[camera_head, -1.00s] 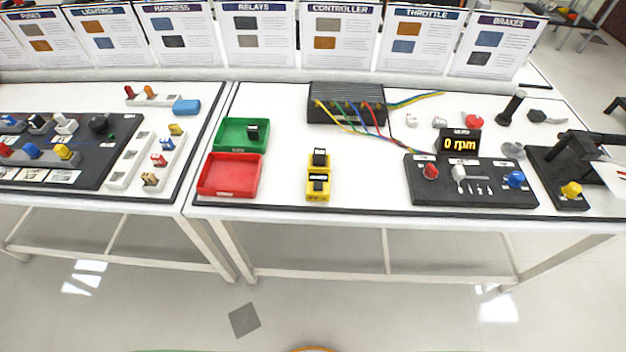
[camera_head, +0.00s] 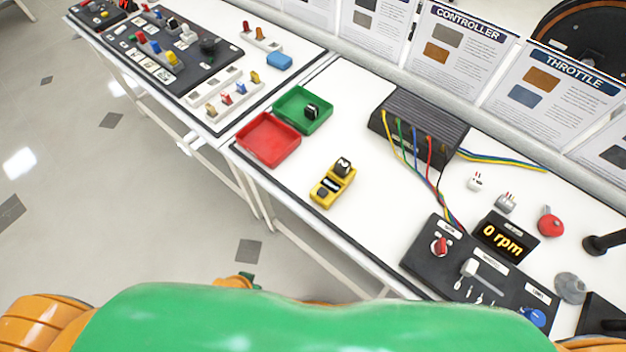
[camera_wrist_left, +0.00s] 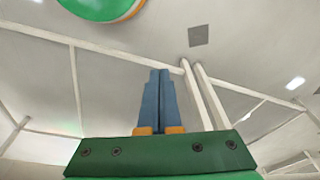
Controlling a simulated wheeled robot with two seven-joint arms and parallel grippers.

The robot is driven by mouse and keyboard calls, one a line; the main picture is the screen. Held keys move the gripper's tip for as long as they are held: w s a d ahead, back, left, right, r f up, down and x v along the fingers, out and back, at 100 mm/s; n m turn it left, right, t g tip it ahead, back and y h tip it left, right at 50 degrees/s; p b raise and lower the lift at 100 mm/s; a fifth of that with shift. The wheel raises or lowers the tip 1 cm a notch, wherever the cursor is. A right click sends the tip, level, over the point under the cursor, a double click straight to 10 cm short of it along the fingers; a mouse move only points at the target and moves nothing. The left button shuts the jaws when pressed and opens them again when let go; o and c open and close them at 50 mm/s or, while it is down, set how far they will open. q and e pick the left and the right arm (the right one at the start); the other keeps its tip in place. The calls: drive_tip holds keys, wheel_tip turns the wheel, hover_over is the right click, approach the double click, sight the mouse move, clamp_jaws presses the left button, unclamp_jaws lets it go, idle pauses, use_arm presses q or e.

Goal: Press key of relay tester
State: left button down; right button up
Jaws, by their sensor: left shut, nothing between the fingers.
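The relay tester (camera_head: 326,193) is a small yellow box on the white table, right of the red tray. A black block, seemingly a relay (camera_head: 343,166), sits at its far end, and a dark patch with a pale strip shows on its near part. I cannot tell which part is the key. Another black relay (camera_head: 311,111) is in the green tray (camera_head: 290,98). My left gripper (camera_wrist_left: 159,75) shows in the left wrist view with its blue fingers shut and empty, below table height over the floor, away from the tester. My right gripper is not in view.
The red tray (camera_head: 268,140) adjoins the green one. A black controller box (camera_head: 420,125) with coloured wires stands behind the tester. A dark panel with a "0 rpm" display (camera_head: 503,236) is at right. White table around the tester is clear. White table legs (camera_wrist_left: 200,95) stand near my left gripper.

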use_arm(q)
drive_tip(key=w+d+r+t+p, duration=0.1)
drive_tip(key=w+r+p, duration=0.2)
drive_tip(key=r, duration=0.5)
drive_tip(key=w+r+p, duration=0.2)
drive_tip(key=r+p, duration=0.1)
drive_tip(key=r, duration=0.6)
wheel_tip(320, 180, up, 12)
drive_tip(key=t+h+p, duration=0.2)
drive_tip(key=h+p, duration=0.1)
drive_tip(key=h, duration=0.4)
hover_over(323, 193)
drive_tip(key=shift+s+a+r, duration=0.2)
drive_tip(key=shift+s+a, duration=0.05)
drive_tip(key=shift+a, duration=0.2)
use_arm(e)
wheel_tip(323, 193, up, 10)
use_arm(q)
wheel_tip(323, 193, down, 8)
drive_tip(key=b, duration=0.9)
drive_tip(key=shift+f, duration=0.45)
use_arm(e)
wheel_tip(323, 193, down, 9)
